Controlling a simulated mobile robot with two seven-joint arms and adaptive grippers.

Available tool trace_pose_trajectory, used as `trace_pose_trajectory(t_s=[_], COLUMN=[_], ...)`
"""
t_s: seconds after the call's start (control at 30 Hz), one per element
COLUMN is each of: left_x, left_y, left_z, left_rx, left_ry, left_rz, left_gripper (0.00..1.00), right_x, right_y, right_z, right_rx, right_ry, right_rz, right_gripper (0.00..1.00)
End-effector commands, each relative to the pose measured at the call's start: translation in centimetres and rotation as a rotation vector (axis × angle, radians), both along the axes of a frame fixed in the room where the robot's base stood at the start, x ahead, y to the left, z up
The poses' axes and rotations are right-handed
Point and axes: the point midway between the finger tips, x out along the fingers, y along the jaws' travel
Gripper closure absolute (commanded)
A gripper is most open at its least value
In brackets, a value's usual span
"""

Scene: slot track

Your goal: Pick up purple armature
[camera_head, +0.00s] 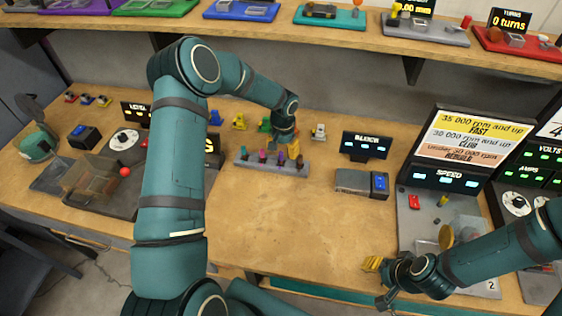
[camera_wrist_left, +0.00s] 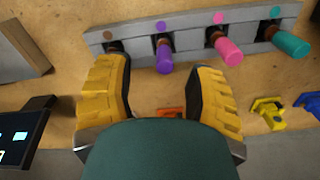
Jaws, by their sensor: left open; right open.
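The purple armature (camera_wrist_left: 165,54) stands in a slot of the grey rack (camera_wrist_left: 190,32), below a purple dot. It also shows in the head view (camera_head: 280,158). My left gripper (camera_wrist_left: 160,92) is open and empty, with its yellow fingers on either side of the purple armature in the wrist picture; I cannot tell if they touch it. In the head view it hangs over the rack's back edge (camera_head: 284,140). A pink armature (camera_wrist_left: 228,48) and a teal one (camera_wrist_left: 290,45) stand in the same rack. My right gripper (camera_head: 374,267) is open and empty at the table's front edge.
Small blue, yellow and green parts (camera_head: 239,122) stand behind the rack. A block device (camera_head: 361,183) and its display (camera_head: 367,146) are to the right. A speed station (camera_head: 425,215) is farther right. Bare wood lies in front of the rack.

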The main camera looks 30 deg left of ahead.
Motion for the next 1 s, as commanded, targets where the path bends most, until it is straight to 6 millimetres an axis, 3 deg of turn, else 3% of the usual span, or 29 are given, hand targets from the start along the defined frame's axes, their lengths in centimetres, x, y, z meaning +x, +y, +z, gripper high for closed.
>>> trace_pose_trajectory(t_s=[0.33, 0.67, 0.77, 0.83, 1.0], left_x=[-0.6, -0.6, -0.6, -0.6, -0.6], left_y=[0.4, 0.4, 0.4, 0.4, 0.4], left_z=[-4.4, -5.1, -5.1, -5.1, -5.0], left_rx=[-0.001, -0.001, 0.0, 0.0, 0.0], left_ry=[0.002, 0.001, 0.001, 0.001, 0.001], left_rz=[-0.001, 0.0, 0.0, 0.0, -0.001], left_gripper=[0.46, 0.46, 0.75, 1.0, 1.0], right_x=[0.0, 0.0, 0.0, 0.0, 0.0], right_y=[0.0, 0.0, 0.0, 0.0, 0.0], right_z=[0.5, 0.5, 0.5, 0.5, 0.5], right_rx=[0.001, 0.001, 0.001, 0.001, 0.001], right_ry=[0.0, 0.0, 0.0, 0.0, 0.0], right_rz=[0.0, 0.0, 0.0, 0.0, 0.0], right_gripper=[0.53, 0.53, 0.53, 0.53, 0.53])
